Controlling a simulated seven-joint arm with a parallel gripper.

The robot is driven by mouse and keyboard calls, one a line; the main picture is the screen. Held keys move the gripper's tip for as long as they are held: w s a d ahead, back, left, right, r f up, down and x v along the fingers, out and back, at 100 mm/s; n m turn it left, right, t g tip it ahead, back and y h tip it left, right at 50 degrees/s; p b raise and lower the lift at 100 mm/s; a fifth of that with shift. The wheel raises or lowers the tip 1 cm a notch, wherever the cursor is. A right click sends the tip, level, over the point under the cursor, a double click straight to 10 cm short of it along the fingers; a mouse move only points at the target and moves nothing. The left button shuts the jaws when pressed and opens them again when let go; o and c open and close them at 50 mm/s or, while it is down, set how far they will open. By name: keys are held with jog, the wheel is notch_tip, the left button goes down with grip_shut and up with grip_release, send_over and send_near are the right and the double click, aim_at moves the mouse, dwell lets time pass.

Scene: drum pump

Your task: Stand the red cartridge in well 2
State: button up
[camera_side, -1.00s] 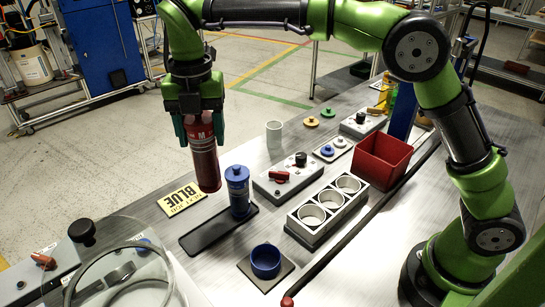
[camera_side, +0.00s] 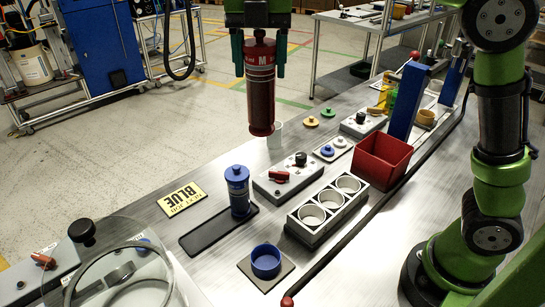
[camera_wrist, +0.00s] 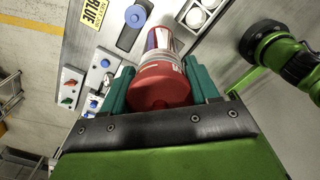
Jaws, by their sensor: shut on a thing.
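My gripper (camera_side: 262,62) is shut on the red cartridge (camera_side: 261,98) and holds it upright in the air, above the far side of the bench. In the wrist view the red cartridge (camera_wrist: 158,84) sits between the two green fingers. The grey block with three round wells (camera_side: 327,212) stands on the bench, to the right of and nearer than the cartridge. All three wells look empty. I cannot read any well numbers. A blue cartridge (camera_side: 238,190) stands on a black tray (camera_side: 208,234).
A red bin (camera_side: 382,160) stands behind the well block. A control box with a red handle (camera_side: 285,178) lies left of it. A blue ring (camera_side: 266,260) sits on a square plate in front. A white cup (camera_side: 275,136) is partly hidden behind the cartridge.

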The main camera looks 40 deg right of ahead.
jog(key=s+d+f+m, duration=0.1)
jog(key=s+d+f, duration=0.1)
jog(key=s+d, duration=0.4)
jog(key=s+d+f+m, duration=0.1)
jog(key=s+d+f, duration=0.2)
jog(key=s+d, duration=0.35)
jog(key=s+d+f, duration=0.1)
jog(key=s+f, duration=1.2)
jog(key=f, duration=0.1)
jog(key=w+f, duration=0.1)
jog(key=w, duration=1.5)
jog(key=shift+a+f, duration=0.15)
jog(key=shift+a, duration=0.2)
jog(key=shift+f, duration=1.8)
grip_shut()
jog(key=o, duration=1.6)
grip_release()
jog(key=shift+c, duration=0.2)
